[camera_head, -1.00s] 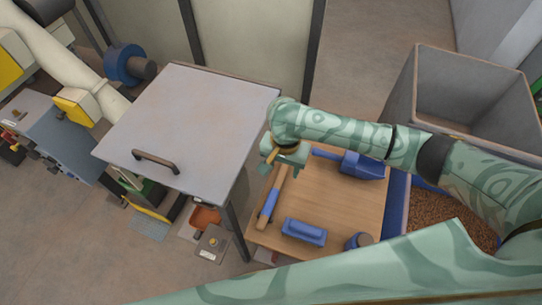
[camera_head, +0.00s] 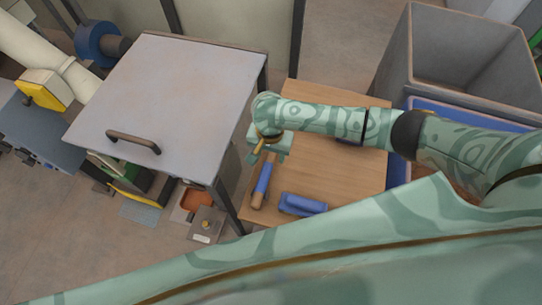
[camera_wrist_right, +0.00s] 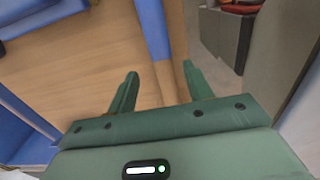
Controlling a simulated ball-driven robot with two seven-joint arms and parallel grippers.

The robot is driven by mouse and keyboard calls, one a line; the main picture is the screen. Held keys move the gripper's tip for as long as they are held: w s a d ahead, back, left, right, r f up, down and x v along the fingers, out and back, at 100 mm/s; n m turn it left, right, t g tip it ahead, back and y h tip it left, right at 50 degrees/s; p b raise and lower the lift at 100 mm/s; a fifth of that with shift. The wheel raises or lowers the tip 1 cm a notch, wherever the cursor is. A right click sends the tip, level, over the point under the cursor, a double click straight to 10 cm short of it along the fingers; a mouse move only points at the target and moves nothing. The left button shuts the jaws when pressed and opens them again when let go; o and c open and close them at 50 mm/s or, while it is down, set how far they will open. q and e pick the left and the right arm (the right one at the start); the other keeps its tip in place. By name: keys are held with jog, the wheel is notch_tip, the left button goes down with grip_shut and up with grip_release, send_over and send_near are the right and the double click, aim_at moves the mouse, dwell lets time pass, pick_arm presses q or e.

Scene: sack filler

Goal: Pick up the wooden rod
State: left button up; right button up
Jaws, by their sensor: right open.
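The wooden rod (camera_head: 257,200) lies on the wooden tabletop (camera_head: 345,165), near its left edge, with a blue section along it. My right gripper (camera_head: 267,156) is over the rod's far part and hides it. In the right wrist view, the rod (camera_wrist_right: 164,80) runs between the two spread fingers of the gripper (camera_wrist_right: 160,70), its blue section further up. The fingers are open, and a gap shows on each side of the rod. Whether the fingertips reach down beside it I cannot tell. My left gripper is out of view.
A blue-handled tool (camera_head: 303,204) lies right of the rod. A grey metal cabinet (camera_head: 170,90) stands close on the left. A large grey bin (camera_head: 455,55) is at the back right. Another blue object (camera_wrist_right: 40,15) shows in the wrist view.

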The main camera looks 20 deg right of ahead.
aim_at(269, 161)
jog(key=f, duration=0.1)
jog(key=f+b, duration=0.1)
jog(key=f, duration=0.2)
jog(key=shift+a+b, duration=0.25)
jog(key=shift+b, duration=0.1)
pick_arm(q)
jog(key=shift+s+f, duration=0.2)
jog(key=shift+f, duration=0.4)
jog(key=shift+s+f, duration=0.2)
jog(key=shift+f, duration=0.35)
pick_arm(e)
jog(key=shift+r, duration=0.15)
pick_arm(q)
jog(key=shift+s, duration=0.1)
pick_arm(e)
grip_shut()
